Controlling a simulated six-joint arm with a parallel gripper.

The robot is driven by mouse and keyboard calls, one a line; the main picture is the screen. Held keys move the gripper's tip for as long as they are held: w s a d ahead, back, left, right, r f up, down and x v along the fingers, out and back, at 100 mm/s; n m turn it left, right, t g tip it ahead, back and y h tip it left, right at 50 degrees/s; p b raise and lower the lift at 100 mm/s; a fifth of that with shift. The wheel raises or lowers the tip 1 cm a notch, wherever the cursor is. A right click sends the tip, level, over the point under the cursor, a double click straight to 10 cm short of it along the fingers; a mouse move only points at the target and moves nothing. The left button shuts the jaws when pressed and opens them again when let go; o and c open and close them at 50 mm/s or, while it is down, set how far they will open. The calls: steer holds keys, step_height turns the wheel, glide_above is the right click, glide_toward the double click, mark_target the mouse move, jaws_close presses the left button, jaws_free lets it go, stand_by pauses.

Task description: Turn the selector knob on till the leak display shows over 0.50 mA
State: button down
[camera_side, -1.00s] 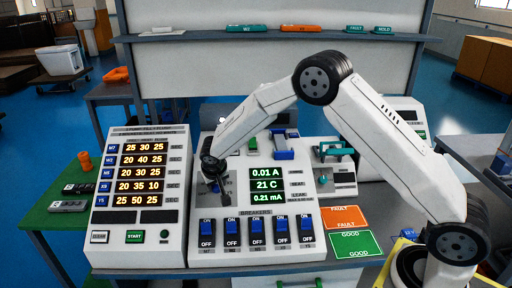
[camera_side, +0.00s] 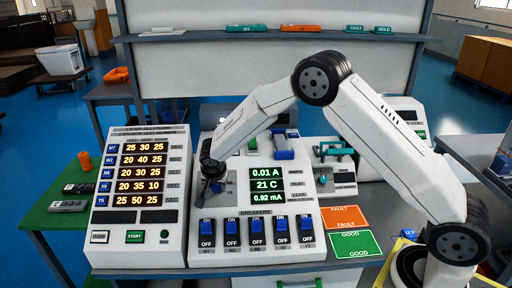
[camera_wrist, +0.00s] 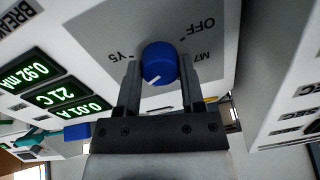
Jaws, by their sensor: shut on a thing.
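The blue selector knob (camera_wrist: 159,62) sits on a grey dial plate with OFF, M7 and Y5 marks in the wrist view. Its white pointer line aims toward the lower left of that picture, at no mark I can read. My gripper (camera_wrist: 160,75) is shut on the knob, one finger on each side; it also shows in the side view (camera_side: 212,180), where it mostly hides the knob.
A row of blue breaker switches (camera_side: 256,230) lies just below the knob on the same panel. A timer panel (camera_side: 140,190) stands to the left. Orange FAULT (camera_side: 344,216) and green GOOD (camera_side: 355,245) cards lie to the right.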

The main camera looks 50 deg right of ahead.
steer(key=shift+m, duration=0.3)
steer(key=shift+c, duration=1)
jaws_free()
steer(key=shift+r, duration=0.15)
steer(key=v, duration=0.7)
steer(key=shift+r, duration=0.25)
steer(key=shift+s, duration=0.2)
